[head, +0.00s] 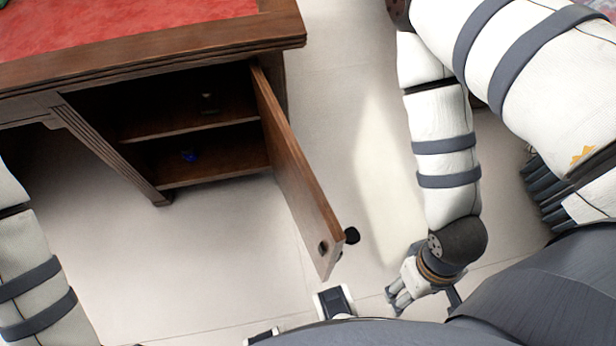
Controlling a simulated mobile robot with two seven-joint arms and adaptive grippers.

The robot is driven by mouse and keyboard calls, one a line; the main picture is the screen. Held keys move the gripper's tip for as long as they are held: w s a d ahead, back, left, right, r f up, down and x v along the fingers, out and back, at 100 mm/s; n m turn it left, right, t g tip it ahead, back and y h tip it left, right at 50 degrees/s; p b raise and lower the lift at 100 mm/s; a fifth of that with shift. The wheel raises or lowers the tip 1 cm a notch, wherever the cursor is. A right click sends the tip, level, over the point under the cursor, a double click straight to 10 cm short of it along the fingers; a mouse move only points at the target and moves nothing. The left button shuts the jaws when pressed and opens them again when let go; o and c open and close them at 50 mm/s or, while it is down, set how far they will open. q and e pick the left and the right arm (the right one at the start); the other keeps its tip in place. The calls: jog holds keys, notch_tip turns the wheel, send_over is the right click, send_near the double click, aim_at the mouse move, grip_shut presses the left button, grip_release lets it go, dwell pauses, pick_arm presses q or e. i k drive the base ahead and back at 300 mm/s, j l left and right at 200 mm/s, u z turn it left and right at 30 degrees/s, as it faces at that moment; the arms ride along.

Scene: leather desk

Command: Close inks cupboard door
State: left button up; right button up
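The inks cupboard door (295,175) is a brown wooden panel hinged at the right front edge of the desk's cupboard (205,105). It stands wide open, swung out toward me, with a dark round knob (352,235) on its right-hand face.
The desk top (120,25) has a red leather inlay and an overhanging wooden edge. Inside the cupboard is a shelf (190,129), with a small blue item (189,156) below it and a small dim item above. Pale floor (345,130) is clear right of the door.

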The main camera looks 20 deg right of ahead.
aim_at(316, 221)
jog(key=l+u, duration=0.35)
jog(key=l, duration=0.35)
jog(key=l+u, duration=0.35)
jog(key=l, duration=0.35)
